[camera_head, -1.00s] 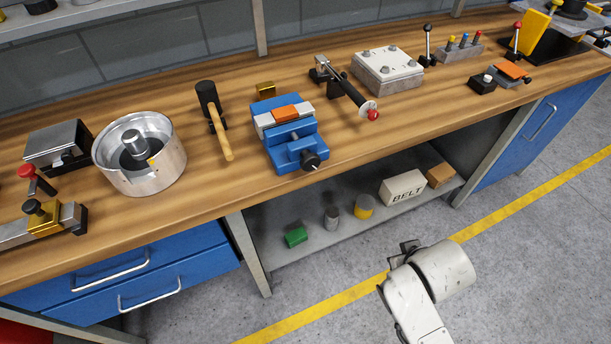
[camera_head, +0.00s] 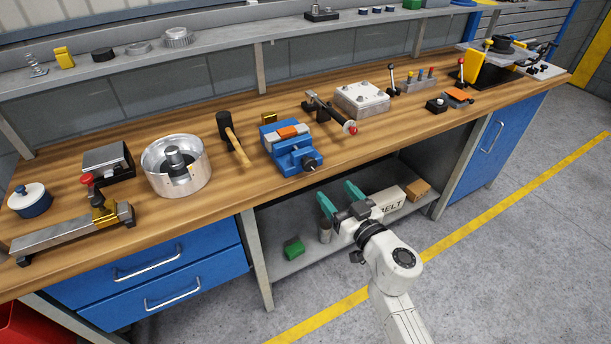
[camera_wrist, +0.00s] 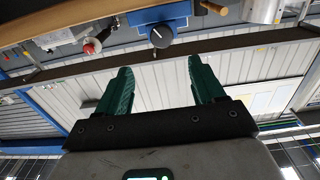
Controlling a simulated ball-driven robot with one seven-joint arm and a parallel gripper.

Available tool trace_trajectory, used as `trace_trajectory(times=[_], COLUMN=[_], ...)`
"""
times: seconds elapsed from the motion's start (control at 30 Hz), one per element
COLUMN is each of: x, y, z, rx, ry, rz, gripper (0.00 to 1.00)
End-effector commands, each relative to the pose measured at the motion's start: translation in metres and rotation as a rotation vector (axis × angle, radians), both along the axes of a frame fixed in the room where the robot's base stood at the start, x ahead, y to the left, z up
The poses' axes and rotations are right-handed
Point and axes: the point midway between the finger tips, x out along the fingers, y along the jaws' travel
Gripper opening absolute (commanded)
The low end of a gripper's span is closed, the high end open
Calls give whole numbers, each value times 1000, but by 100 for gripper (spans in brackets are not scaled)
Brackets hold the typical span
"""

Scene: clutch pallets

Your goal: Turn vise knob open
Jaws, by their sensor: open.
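A blue vise (camera_head: 290,147) stands on the wooden bench near its front edge, with an orange part between its jaws. Its dark knob (camera_head: 308,163) faces the front edge. In the wrist view the vise (camera_wrist: 160,14) is at the top, and the knob (camera_wrist: 161,37) shows with a white pointer mark. My gripper (camera_head: 336,192) has green fingers and is open and empty. It is in front of the bench, below and to the right of the knob, apart from it. In the wrist view the gripper (camera_wrist: 156,72) has its fingers spread below the knob.
A black-handled clamp (camera_head: 332,112) with a red tip stands right of the vise. A mallet (camera_head: 233,138) and a metal pot (camera_head: 178,178) are to its left. The lower shelf (camera_head: 283,262) holds a green block (camera_head: 293,248) and a BELT box (camera_head: 388,200). Floor before the bench is open.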

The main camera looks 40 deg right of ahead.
Motion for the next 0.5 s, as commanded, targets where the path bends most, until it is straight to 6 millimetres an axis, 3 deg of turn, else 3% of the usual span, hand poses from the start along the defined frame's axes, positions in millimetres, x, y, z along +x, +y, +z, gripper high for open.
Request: trace_trajectory(times=[0.17,0.5], x=[14,71], y=[-2,-19], z=[0,-1], rx=[0,0], ry=[-1,-2], rz=[11,8], gripper=[68,68])
